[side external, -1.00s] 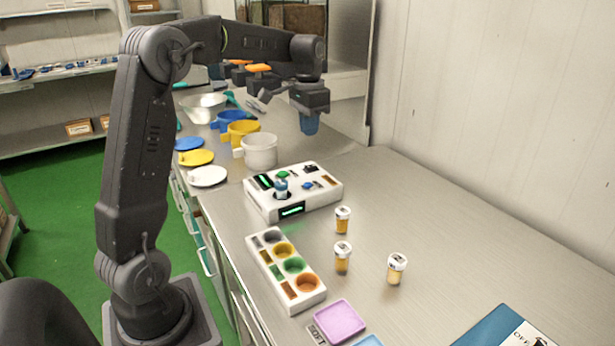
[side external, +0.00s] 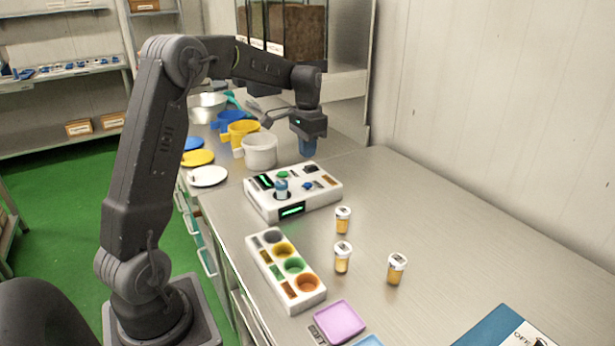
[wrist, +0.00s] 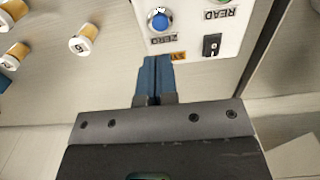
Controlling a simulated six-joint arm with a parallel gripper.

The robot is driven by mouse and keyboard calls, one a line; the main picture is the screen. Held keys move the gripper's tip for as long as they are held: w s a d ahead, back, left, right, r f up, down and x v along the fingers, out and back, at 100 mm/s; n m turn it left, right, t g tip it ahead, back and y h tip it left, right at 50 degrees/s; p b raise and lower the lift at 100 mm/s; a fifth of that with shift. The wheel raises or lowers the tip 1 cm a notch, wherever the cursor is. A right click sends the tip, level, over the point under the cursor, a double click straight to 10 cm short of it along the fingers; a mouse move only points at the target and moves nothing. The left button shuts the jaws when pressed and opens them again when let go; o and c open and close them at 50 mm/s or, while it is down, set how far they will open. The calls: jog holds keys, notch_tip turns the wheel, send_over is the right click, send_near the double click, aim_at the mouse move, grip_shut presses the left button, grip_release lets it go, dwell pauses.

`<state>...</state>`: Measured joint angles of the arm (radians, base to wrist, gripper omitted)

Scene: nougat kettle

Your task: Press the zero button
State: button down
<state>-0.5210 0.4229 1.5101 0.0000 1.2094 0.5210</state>
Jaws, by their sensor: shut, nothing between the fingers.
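The zero button is a round blue button (wrist: 159,20) beside the printed word ZERO on a white device (wrist: 190,20). In the side external view the blue button (side external: 307,186) is on the top face of the same white device (side external: 262,206). My gripper (side external: 308,156) has blue fingers, closed together and empty, pointing down above the device's far side. In the wrist view the fingertips (wrist: 155,58) are near the device edge, short of the blue button in the picture. No contact with the button shows.
A green READ button (wrist: 223,2) and a black rocker switch (wrist: 211,44) are close to the blue button. Orange vials (side external: 343,258) and a tray with coloured wells (side external: 262,262) are nearer.

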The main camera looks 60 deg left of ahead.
aim_at(307, 184)
notch_tip(307, 184, down, 8)
jog(key=shift+f, duration=0.1)
dwell(0.4)
jog(key=shift+s+f, duration=0.1)
jog(key=shift+f, duration=1)
notch_tip(307, 184, up, 15)
jog(key=shift+w, duration=0.2)
